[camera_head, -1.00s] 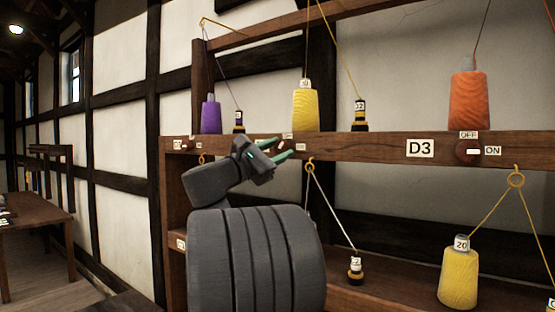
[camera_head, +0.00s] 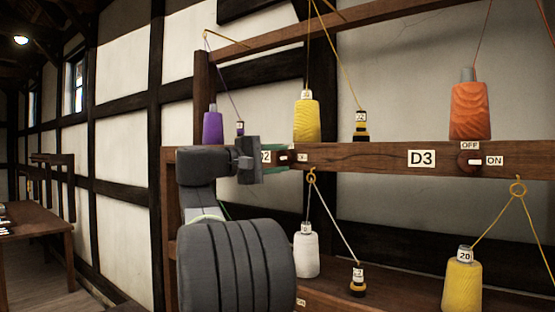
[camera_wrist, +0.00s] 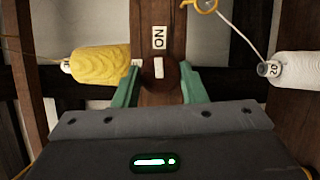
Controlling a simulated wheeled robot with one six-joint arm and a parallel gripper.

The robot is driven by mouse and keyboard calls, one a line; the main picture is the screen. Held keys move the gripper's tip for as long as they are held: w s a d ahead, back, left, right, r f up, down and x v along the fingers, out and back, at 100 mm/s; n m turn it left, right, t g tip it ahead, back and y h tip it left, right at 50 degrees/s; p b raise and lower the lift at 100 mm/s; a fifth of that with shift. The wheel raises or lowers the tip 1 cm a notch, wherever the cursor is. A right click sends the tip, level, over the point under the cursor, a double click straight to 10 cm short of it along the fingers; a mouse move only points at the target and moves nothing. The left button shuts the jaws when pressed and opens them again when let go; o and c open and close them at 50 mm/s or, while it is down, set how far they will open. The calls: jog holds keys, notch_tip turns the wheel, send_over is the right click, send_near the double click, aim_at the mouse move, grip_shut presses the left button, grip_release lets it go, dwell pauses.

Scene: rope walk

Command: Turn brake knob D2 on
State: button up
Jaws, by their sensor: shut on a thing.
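The brake knob D2 (camera_wrist: 152,74) is a dark round knob with a white bar on the wooden rail. In the wrist view the bar lies in line with the ON label (camera_wrist: 159,38), pointing toward it. My gripper (camera_wrist: 160,84) is shut on the knob, one green finger on each side. In the head view my gripper (camera_head: 284,158) is at the rail from the left and hides much of the knob. The D2 plate (camera_head: 266,156) is partly covered by my gripper. The OFF label cannot be read.
Knob D3 (camera_head: 469,162) is farther right on the same rail, its bar toward ON. Yellow (camera_head: 307,118), purple (camera_head: 212,127) and orange (camera_head: 470,112) bobbins stand close above the rail. A table (camera_head: 38,228) stands far left.

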jog(key=shift+m+g, duration=0.3)
jog(key=shift+m, duration=0.3)
jog(key=o, duration=1)
jog(key=shift+c, duration=0.2)
jog(key=b+v, duration=0.1)
jog(key=v, duration=1.3)
jog(key=shift+d+r, duration=0.1)
jog(key=shift+d, duration=0.15)
jog(key=p+x, duration=0.1)
jog(key=x, duration=1.2)
jog(key=shift+w+d, duration=0.25)
